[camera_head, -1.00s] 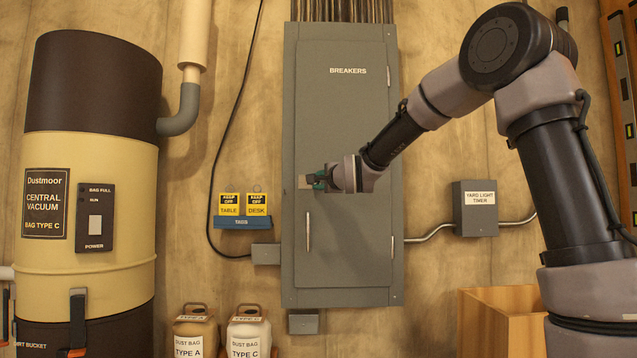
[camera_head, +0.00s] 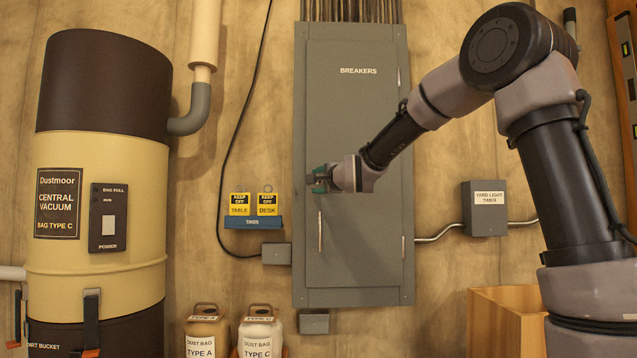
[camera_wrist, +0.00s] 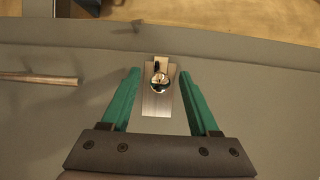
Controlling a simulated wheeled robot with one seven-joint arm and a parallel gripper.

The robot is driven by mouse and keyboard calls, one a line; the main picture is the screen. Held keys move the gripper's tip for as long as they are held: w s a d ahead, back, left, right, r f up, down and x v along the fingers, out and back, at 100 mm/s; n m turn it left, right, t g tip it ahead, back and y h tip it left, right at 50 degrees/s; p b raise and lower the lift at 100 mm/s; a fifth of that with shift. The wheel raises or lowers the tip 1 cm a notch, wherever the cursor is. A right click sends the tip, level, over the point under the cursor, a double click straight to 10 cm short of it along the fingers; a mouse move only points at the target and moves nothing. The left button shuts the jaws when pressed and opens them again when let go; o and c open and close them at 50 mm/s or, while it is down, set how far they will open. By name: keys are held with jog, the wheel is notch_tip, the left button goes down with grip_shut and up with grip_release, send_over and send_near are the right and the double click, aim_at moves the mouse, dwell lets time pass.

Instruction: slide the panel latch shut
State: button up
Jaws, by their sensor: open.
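The grey breaker panel (camera_head: 355,130) is on the wall, its door looking closed. The panel latch (camera_wrist: 160,103) is a bright metal plate with a round shiny knob (camera_wrist: 160,82) and a dark slot above the knob in the wrist view. My gripper (camera_wrist: 160,74) is open, with one green finger on each side of the latch and a gap to the knob on both sides. I cannot tell how deep the fingertips reach. In the head view my gripper (camera_head: 316,180) is at the door's left edge and mostly hides the latch.
A door handle (camera_head: 320,230) is below my gripper; it also shows in the wrist view (camera_wrist: 38,78). A tag holder (camera_head: 253,222) is to the left. The timer box (camera_head: 484,208) and a wooden crate (camera_head: 500,320) are to the right.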

jog(key=shift+s, duration=0.1)
jog(key=v, duration=1)
jog(key=shift+s+d, duration=0.15)
jog(key=shift+s, duration=0.15)
jog(key=s+d+f+n+g+h, duration=0.4)
jog(key=s+d+f, duration=0.3)
jog(key=s+d, duration=0.45)
jog(key=s+d+f+n+g, duration=0.2)
jog(key=s+f, duration=0.3)
jog(key=s, duration=0.4)
jog(key=s+d+f+n+g+h, duration=0.1)
jog(key=s+d+f+n+g, duration=0.2)
jog(key=s, duration=0.5)
jog(key=shift+s+d+f, duration=0.4)
jog(key=shift+d+f, duration=0.5)
jog(key=shift+f, duration=0.1)
